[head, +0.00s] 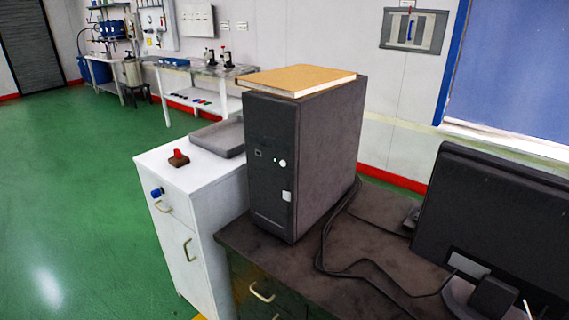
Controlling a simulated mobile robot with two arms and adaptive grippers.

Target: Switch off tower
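A black computer tower (328,150) stands upright on a dark desk, its narrow front face turned to the left. On that front are a small round light-coloured button (282,163), a tiny light dot beside it, and a pale rectangular piece (287,196) lower down. I cannot tell whether the tower is on. A tan board or book (300,79) lies flat on top of the tower. Neither of my grippers shows in the head view.
The dark desk (240,237) also bears cables (322,250) and a black monitor (500,215) at right. A white cabinet (185,215) beside it holds a red-topped item (179,157) and grey tray (222,138). Green floor (80,190) is open at left.

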